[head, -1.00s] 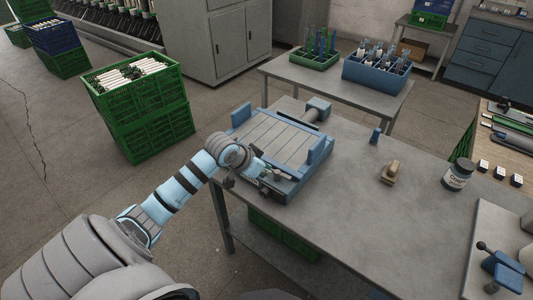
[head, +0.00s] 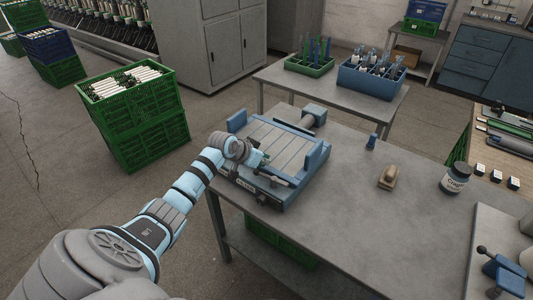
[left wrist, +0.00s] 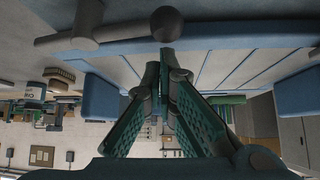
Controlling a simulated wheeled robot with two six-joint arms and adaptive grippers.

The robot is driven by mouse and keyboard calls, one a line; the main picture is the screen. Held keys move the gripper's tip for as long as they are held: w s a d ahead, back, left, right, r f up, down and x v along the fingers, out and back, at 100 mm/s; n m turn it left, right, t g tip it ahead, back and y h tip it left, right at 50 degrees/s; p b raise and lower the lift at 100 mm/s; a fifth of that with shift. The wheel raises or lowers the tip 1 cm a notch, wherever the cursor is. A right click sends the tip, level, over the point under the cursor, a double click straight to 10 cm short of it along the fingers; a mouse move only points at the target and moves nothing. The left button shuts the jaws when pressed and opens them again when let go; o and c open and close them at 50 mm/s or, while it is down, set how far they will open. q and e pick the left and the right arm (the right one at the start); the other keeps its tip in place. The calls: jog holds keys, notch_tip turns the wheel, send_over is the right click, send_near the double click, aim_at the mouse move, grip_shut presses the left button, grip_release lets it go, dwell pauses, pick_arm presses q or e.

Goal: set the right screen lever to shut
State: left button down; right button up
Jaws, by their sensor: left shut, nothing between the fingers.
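A blue-framed unit with a slatted grey top (head: 279,146) stands at the left end of the grey bench. At its front edge is a grey lever (head: 273,180). In the left wrist view a lever shows with a dark ball knob (left wrist: 167,23) and a shaft running left to a round pivot. I cannot tell whether it is the right screen lever or which setting it is at. My left gripper (head: 263,161) is shut and empty over the unit's front. Its fingertips (left wrist: 165,62) are close to the knob; contact is unclear. My right gripper is out of view.
The grey bench (head: 345,215) is clear right of the unit, except for a small blue item (head: 372,140), a tan block (head: 388,177) and a labelled jar (head: 456,178). Green crates (head: 145,130) stand on the floor at left. A second table (head: 330,85) holds bottle bins behind.

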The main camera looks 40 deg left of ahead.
pick_arm(q)
jog(key=shift+s, duration=0.6)
jog(key=shift+w, duration=0.1)
jog(key=shift+w, duration=0.1)
jog(key=shift+s+n+p, duration=0.25)
jog(key=shift+n+p, duration=0.05)
jog(key=shift+p, duration=0.2)
jog(key=shift+y, duration=0.3)
